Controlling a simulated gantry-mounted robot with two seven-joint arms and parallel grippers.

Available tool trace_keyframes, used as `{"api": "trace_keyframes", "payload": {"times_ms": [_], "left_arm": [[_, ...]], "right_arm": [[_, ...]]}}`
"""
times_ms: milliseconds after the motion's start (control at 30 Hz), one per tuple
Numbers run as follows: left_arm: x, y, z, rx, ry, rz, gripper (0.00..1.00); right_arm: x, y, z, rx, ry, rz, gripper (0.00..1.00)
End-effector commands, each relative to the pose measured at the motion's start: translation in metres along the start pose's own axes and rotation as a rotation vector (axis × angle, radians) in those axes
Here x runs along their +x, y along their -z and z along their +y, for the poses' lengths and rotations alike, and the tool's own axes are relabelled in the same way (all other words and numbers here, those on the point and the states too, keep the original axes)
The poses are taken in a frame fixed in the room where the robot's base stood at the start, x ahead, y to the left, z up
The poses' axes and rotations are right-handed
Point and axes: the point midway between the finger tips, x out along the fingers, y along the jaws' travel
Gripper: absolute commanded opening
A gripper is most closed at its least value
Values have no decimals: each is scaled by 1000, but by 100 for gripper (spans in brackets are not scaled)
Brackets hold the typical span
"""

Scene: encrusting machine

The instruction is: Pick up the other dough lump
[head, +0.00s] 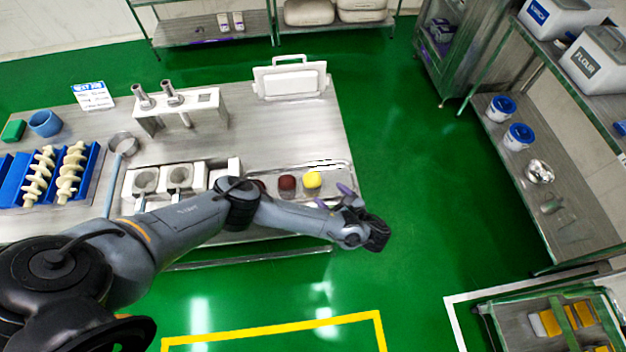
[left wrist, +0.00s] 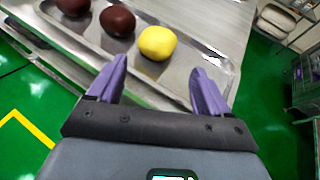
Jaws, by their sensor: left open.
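A yellow dough lump (head: 312,180) lies on a metal tray (head: 341,171) at the right end of the steel table. It also shows in the left wrist view (left wrist: 158,43). Dark red-brown lumps lie to its left, one (head: 287,183) right beside it; two show in the left wrist view, the nearer one (left wrist: 117,20) and one at the top edge (left wrist: 73,5). My left gripper (head: 342,195) is open and empty at the tray's front right corner. In the left wrist view its purple fingers (left wrist: 157,85) are apart, with the yellow lump beyond them. My right gripper is not in view.
White machine parts with round cups (head: 180,177) stand left of the tray. A white stand with metal tubes (head: 180,105) and a white panel (head: 290,80) are behind. Blue holders with cream augers (head: 70,172) are at left.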

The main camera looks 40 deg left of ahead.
Motion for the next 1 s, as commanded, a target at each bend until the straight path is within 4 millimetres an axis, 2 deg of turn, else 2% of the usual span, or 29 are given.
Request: {"api": "trace_keyframes", "payload": {"times_ms": [200,467,700,1000], "left_arm": [[30,0,1,1,-2,-1,79],[49,-1,2,1,-2,-1,79],[80,-1,4,2,-3,0,79],[90,-1,4,2,-2,2,79]], "right_arm": [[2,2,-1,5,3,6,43],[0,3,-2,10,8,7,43],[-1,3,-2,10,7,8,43],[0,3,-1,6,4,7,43]]}}
